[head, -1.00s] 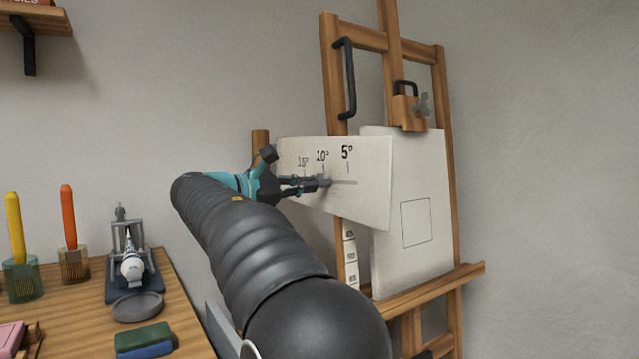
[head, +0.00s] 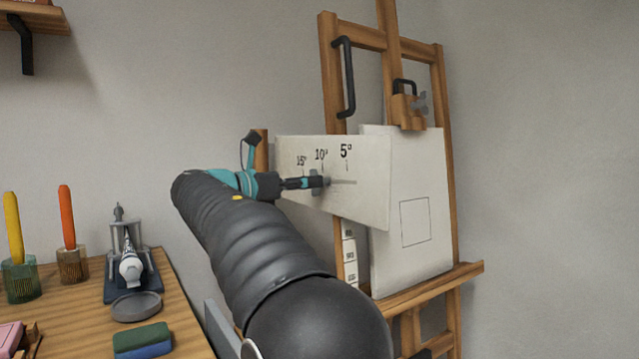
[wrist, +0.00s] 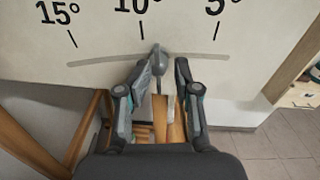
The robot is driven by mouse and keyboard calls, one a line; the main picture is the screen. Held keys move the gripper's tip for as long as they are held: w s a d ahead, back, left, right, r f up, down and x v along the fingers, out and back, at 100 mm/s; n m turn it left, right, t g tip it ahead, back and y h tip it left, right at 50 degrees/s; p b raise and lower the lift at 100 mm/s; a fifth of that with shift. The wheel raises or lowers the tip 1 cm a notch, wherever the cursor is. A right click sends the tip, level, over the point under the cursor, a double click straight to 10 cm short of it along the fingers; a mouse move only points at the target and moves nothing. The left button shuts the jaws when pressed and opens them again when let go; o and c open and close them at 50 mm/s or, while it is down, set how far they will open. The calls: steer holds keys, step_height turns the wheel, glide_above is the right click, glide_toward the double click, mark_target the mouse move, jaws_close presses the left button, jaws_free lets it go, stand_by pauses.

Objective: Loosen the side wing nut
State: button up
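The grey side wing nut (wrist: 160,62) sits on the slotted white angle plate (head: 360,150), just right of the 10° mark in the wrist view. In the head view it is mostly hidden by my fingers and looks small and grey-blue. My gripper (wrist: 167,72) reaches the plate with one finger on each side of the nut. The left finger is close against the nut, and contact is unclear. A gap shows between the nut and the right finger. The fingers are parted.
The wooden easel (head: 328,70) carries the plate, a white board (head: 425,200) and an upper wing nut (head: 419,103). A black handle (head: 346,78) is above the plate. A wooden table (head: 75,300) with brush cups stands at left.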

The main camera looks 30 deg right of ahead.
steer(key=shift+a+f, duration=0.1)
steer(key=shift+a, duration=0.05)
steer(key=a, duration=0.6)
stand_by(0.6)
stand_by(0.4)
